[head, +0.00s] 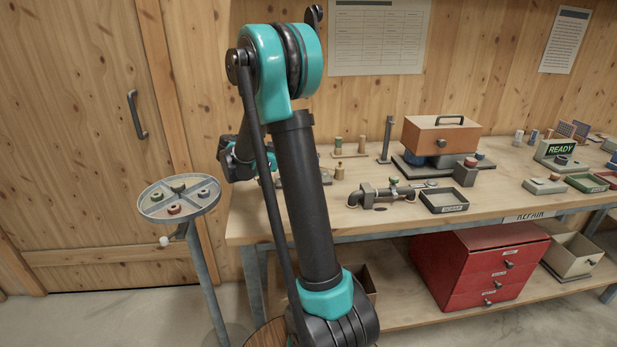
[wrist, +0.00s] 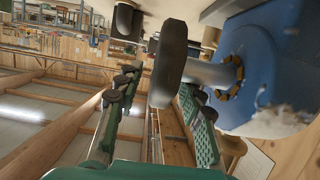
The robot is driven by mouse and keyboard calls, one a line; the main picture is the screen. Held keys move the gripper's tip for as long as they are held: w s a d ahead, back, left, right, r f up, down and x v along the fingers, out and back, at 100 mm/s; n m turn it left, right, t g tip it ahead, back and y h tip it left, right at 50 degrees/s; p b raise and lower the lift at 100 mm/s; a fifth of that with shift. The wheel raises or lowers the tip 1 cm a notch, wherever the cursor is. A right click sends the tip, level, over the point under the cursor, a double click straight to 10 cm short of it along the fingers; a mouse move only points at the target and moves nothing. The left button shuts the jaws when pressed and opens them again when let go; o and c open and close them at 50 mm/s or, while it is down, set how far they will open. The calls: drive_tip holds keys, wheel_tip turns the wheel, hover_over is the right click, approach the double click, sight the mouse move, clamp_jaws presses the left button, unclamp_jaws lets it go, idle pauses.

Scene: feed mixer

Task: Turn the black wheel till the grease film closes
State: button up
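In the wrist view the black wheel (wrist: 170,62) sits on a short grey shaft (wrist: 207,74) coming out of a blue housing (wrist: 262,65). An orange-yellow, patchy ring of grease (wrist: 231,76) shows where the shaft meets the housing; dark breaks show in it. My gripper (wrist: 157,88) is open, its two fingers apart, with the wheel's lower edge appearing between or just beyond the fingertips. I cannot tell whether either finger touches it. In the head view my arm hides the wheel, and the gripper is not clearly seen.
A workbench (head: 500,205) carries an orange box (head: 440,138), a pipe fitting (head: 385,194) and a small dark tray (head: 444,200). A round tray on a stand (head: 150,208) is at left. Red drawers (head: 480,265) sit on the lower shelf.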

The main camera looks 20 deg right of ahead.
wheel_tip(320, 180, up, 6)
drive_tip(key=shift+f, duration=0.1)
drive_tip(key=shift+a, duration=0.1)
idle(0.5)
